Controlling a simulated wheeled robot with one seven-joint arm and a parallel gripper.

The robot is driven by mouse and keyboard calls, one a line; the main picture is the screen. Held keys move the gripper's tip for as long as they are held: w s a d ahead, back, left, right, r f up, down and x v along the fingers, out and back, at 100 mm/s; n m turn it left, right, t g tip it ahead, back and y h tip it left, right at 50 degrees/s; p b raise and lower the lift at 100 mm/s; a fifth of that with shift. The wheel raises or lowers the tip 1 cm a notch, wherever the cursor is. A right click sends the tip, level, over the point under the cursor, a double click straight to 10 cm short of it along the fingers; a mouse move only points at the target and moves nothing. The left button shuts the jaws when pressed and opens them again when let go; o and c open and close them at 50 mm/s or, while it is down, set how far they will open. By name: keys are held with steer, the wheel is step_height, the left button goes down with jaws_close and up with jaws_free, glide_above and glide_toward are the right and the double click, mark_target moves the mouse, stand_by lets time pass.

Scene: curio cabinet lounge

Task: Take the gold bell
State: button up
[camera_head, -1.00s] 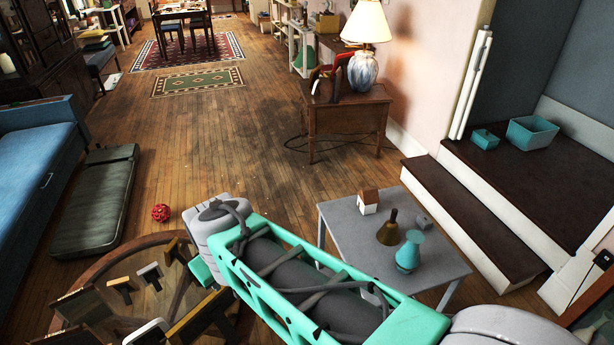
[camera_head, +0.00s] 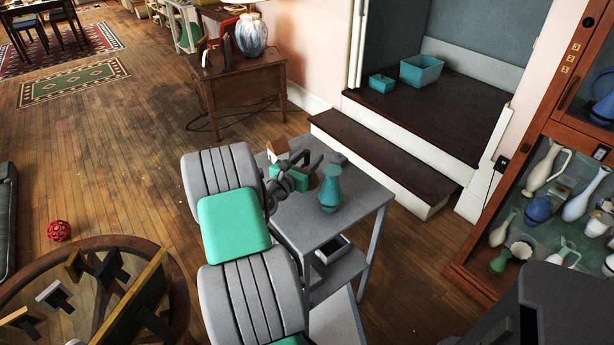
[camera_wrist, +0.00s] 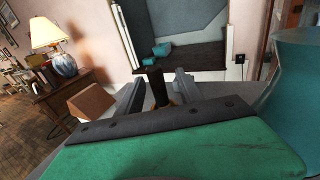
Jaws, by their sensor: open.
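The gold bell shows in the wrist view by its dark brown handle (camera_wrist: 155,86), upright between my fingers, with a bit of its gold body lower down. In the head view my gripper mostly hides it. My gripper (camera_wrist: 160,80) is open, one finger on each side of the handle; I cannot tell whether either touches it. In the head view my gripper (camera_head: 308,166) is over the grey side table (camera_head: 365,188), left of the teal vase (camera_head: 330,190).
A small house figure (camera_head: 277,150) stands left of my gripper; it also shows in the wrist view (camera_wrist: 92,103). The teal vase is close on the right (camera_wrist: 294,100). A dark step (camera_head: 375,155) lies behind the table, a glass cabinet (camera_head: 480,255) at the right.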

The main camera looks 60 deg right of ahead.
steer(key=shift+d, duration=1.1)
steer(key=shift+c, duration=0.5)
jaws_close()
